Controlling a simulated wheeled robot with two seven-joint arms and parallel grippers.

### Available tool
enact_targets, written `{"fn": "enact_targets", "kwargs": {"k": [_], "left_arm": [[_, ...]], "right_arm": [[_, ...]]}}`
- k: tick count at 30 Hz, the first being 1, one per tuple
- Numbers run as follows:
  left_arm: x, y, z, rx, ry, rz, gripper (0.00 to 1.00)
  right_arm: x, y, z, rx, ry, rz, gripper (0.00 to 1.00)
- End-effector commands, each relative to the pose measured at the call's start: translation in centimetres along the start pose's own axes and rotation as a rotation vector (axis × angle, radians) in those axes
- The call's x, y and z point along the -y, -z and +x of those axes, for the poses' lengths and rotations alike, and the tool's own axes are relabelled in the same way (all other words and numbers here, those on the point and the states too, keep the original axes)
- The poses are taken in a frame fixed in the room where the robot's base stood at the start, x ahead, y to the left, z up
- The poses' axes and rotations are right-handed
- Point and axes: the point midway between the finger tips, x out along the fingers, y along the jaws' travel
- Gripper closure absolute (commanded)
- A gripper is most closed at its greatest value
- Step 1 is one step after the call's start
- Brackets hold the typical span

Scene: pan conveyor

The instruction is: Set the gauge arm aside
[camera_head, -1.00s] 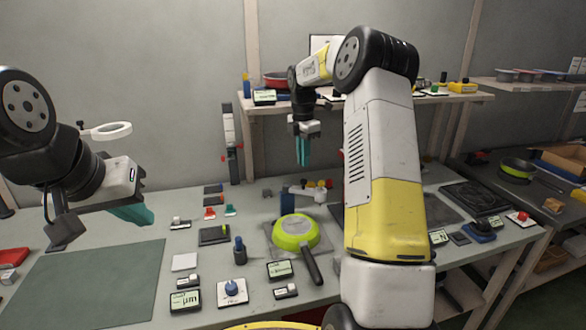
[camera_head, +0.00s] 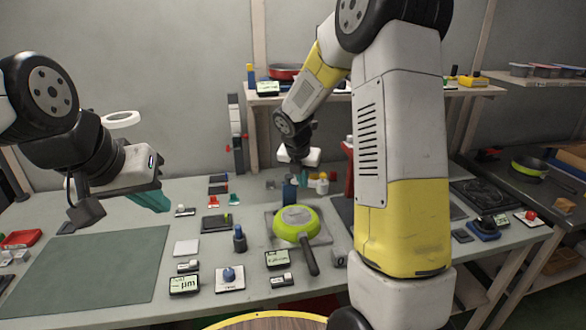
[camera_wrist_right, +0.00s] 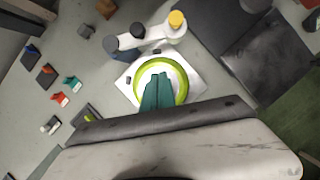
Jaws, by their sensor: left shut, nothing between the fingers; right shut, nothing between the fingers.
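The gauge arm (camera_head: 289,193) stands behind the pan, its blue post partly hidden by my right gripper. The lime-green pan (camera_head: 296,222) lies upside down on a pale square plate. My right gripper (camera_head: 296,172) is low by the gauge arm, shut and empty; its teal fingers (camera_wrist_right: 157,92) overlap the pan in the right wrist view. My left gripper (camera_head: 152,201) is shut and empty above the table at left.
A green mat (camera_head: 95,265) covers the table's left front. A shelf with a red pan (camera_head: 284,72) is behind.

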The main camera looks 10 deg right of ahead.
Motion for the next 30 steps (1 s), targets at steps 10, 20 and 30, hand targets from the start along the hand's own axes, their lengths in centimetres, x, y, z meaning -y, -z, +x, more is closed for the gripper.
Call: {"fn": "enact_targets", "kwargs": {"k": [10, 20, 30], "left_arm": [[0.0, 0.0, 0.0, 0.000, 0.000, 0.000, 1.00], [0.0, 0.0, 0.0, 0.000, 0.000, 0.000, 1.00], [0.0, 0.0, 0.0, 0.000, 0.000, 0.000, 1.00]], "right_arm": [[0.0, -2.4, 4.9, 0.001, 0.000, 0.004, 1.00], [0.0, -3.8, 5.3, 0.000, 0.000, 0.002, 1.00], [0.2, -4.1, 5.5, -0.001, -0.012, -0.028, 1.00]]}}
